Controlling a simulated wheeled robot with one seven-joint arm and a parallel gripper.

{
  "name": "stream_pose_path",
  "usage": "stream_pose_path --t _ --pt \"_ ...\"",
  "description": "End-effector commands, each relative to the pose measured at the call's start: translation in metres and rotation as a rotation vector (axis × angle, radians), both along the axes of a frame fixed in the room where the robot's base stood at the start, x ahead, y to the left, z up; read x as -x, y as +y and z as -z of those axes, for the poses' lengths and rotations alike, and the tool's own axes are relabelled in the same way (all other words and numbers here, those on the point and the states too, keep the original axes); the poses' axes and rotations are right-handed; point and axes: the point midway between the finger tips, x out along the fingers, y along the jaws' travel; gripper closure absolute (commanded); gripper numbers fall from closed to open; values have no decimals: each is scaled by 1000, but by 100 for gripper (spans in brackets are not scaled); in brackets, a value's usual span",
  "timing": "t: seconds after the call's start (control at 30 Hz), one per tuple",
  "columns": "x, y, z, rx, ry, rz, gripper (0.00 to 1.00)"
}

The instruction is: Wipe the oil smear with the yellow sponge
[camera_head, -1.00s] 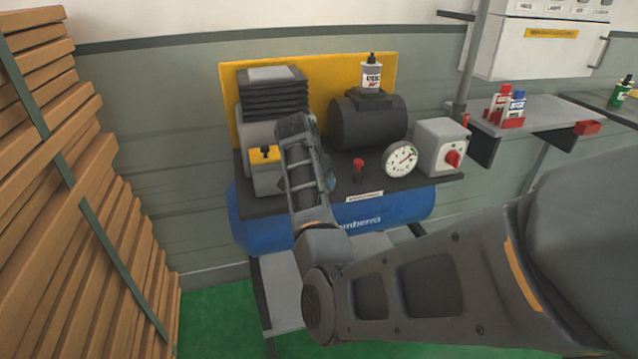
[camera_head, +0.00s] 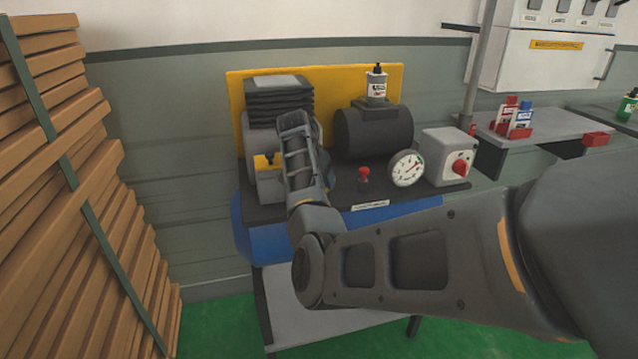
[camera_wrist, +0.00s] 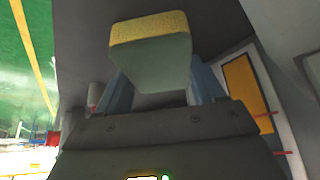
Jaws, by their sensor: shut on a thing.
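The yellow sponge (camera_wrist: 150,27) shows in the wrist view, with a yellow top layer and a dull green lower part. My gripper (camera_wrist: 160,78) is shut on it, with one blue-grey finger on each side. In the head view my arm reaches over the compressor (camera_head: 390,133), and its far end hides the gripper and sponge. I cannot tell whether the sponge touches a surface. No oil smear is visible; my arm covers part of the compressor's dark top plate.
The compressor carries a pressure gauge (camera_head: 407,169), a grey switch box (camera_head: 447,157) with a red knob, and a small red knob (camera_head: 364,178). A bottle (camera_head: 377,84) stands on the motor. Stacked planks (camera_head: 60,190) fill the left. A side shelf (camera_head: 555,122) holds bottles at right.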

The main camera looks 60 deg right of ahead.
Motion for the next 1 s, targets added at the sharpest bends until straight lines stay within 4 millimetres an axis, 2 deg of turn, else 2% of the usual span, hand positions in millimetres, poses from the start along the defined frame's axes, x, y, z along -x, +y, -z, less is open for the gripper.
stream_pose_path --t 0.03,0.13,0.37,0.43,0.57,1.0 --pt "-8 -7 -1 18 -22 -13 78" --pt "-10 -9 -3 18 -24 -15 73" --pt "-11 -7 -9 20 -26 -16 75" --pt "-9 -4 -12 21 -27 -17 79" --pt "-4 4 -15 23 -27 -20 81" --pt "14 21 -10 19 -19 -14 82"
